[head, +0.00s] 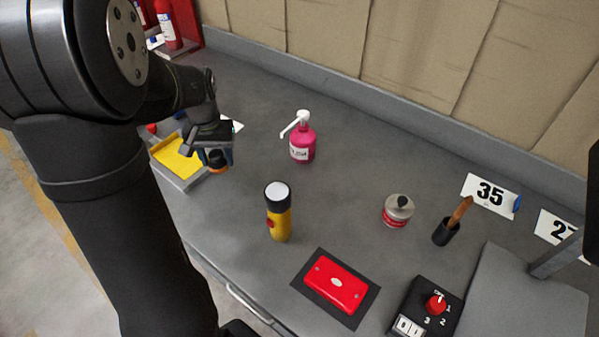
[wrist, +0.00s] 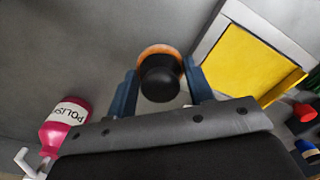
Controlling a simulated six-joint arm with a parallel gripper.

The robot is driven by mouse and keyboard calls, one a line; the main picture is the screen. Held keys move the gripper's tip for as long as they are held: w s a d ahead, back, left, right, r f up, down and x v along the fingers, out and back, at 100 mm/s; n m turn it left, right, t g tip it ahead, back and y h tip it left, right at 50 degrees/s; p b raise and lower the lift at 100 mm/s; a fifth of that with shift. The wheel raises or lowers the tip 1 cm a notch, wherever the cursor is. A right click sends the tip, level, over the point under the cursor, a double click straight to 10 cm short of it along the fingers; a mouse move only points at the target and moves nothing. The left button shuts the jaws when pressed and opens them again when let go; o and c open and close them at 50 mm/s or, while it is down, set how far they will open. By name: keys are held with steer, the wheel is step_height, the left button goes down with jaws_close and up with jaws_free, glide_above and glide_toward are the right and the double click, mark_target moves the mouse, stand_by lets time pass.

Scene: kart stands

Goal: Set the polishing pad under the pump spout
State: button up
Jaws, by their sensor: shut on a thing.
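The polishing pad (head: 217,163) has a black knob and an orange rim. My gripper (head: 216,152) is shut on it and holds it beside the yellow-lined tray, apparently above the bench. In the wrist view the pad (wrist: 160,75) sits between the two blue fingers of my gripper (wrist: 160,82), its knob toward the camera. The pump bottle (head: 303,144) is pink with a white label and a white spout (head: 290,130) pointing left. It stands upright, to the right of my gripper. The bottle also shows at lower left in the wrist view (wrist: 64,125), with its label reading POLISH.
A tray with a yellow lining (head: 180,158) lies left of my gripper. A yellow flashlight (head: 280,215) stands in front of the bottle. A red box (head: 337,284), a tin (head: 398,211), a brush (head: 452,224) and a switch box (head: 424,308) are farther right. Bench around the spout is clear.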

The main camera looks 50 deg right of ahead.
steer(key=s+d+r+m, duration=0.2)
steer(key=s+d, duration=0.4)
steer(key=s, duration=0.5)
steer(key=s+d+r+m, duration=0.1)
steer(key=s+r+m, duration=0.15)
steer(key=s, duration=1.15)
steer(key=s+d+r+m, duration=0.1)
steer(key=s+r+m, duration=0.15)
steer(key=s, duration=1.05)
glide_above(331, 202)
steer(key=shift+m, duration=0.3)
step_height(331, 202, down, 8)
steer(key=shift+s+r, duration=0.15)
steer(key=shift+f, duration=2.05)
